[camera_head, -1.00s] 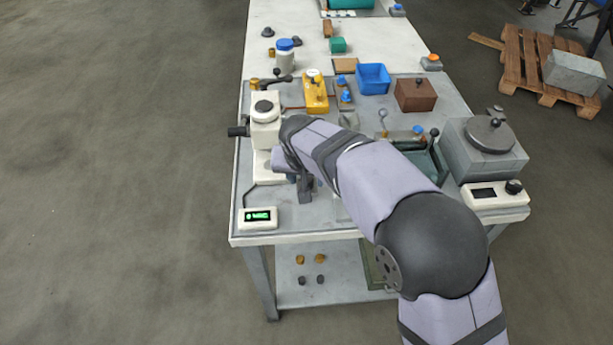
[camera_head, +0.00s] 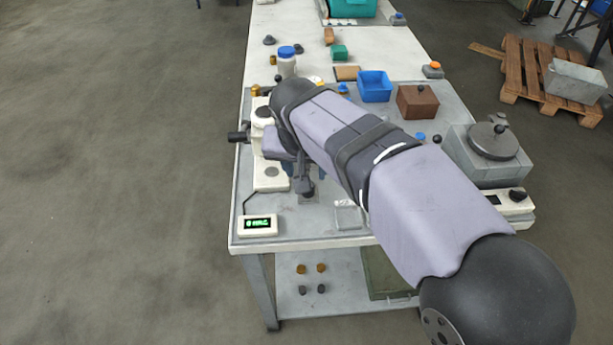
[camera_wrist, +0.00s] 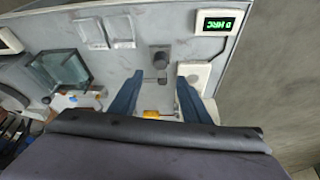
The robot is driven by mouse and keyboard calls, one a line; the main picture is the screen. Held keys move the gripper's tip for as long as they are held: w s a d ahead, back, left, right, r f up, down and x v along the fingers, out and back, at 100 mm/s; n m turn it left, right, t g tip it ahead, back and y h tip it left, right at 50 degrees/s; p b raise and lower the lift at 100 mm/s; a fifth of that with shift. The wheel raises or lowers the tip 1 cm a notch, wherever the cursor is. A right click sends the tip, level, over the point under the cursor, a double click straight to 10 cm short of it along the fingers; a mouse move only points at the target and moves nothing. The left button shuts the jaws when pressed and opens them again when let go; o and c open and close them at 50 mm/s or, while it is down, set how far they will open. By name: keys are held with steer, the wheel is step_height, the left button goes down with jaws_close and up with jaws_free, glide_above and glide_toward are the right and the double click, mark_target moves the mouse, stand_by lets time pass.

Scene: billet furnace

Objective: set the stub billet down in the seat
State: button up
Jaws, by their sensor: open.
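A short dark grey cylinder (camera_wrist: 160,54), which looks like the stub billet, stands upright on the bench in the wrist view. A small round grey part (camera_wrist: 161,77) shows at its near end; I cannot tell whether it belongs to the cylinder or to the seat. My gripper (camera_wrist: 159,74) is open, with its blue fingers apart on either side in the picture and nothing held between them. In the head view a dark upright shape (camera_head: 305,187) shows under my wrist, and my arm covers much of that area. The seat's outline is not clear.
The white tester (camera_head: 268,182) stands close left of my gripper, with its lit display (camera_head: 258,225) at the front corner. Clear trays (camera_wrist: 90,33) lie beside the cylinder. A blue bin (camera_head: 374,86), brown box (camera_head: 417,101) and grey furnace-like block (camera_head: 487,155) stand farther right.

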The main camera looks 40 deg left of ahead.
steer(key=w+d+f+m+h, duration=0.1)
steer(key=w+d+f, duration=0.15)
steer(key=d, duration=0.55)
steer(key=w+d+f+m+g+h, duration=0.1)
steer(key=w+d, duration=0.2)
steer(key=d, duration=0.6)
steer(key=w+d+f+m, duration=0.1)
steer(key=w+d, duration=0.2)
steer(key=d, duration=0.5)
steer(key=s+d+f+m+g, duration=0.1)
steer(key=s+d+f, duration=0.2)
steer(key=d, duration=0.4)
steer(key=s+d+f+m+g, duration=0.1)
steer(key=s+d+f, duration=0.2)
steer(key=s+d, duration=0.2)
steer(key=s+d+f+m, duration=0.1)
steer(key=s+d, duration=0.3)
steer(key=d, duration=0.6)
steer(key=shift+s+d+f+m+g+h, duration=0.3)
steer(key=shift+s+d+f+m+g, duration=0.1)
steer(key=shift+f, duration=0.5)
steer(key=shift+a, duration=0.1)
steer(key=shift+r+p, duration=0.85)
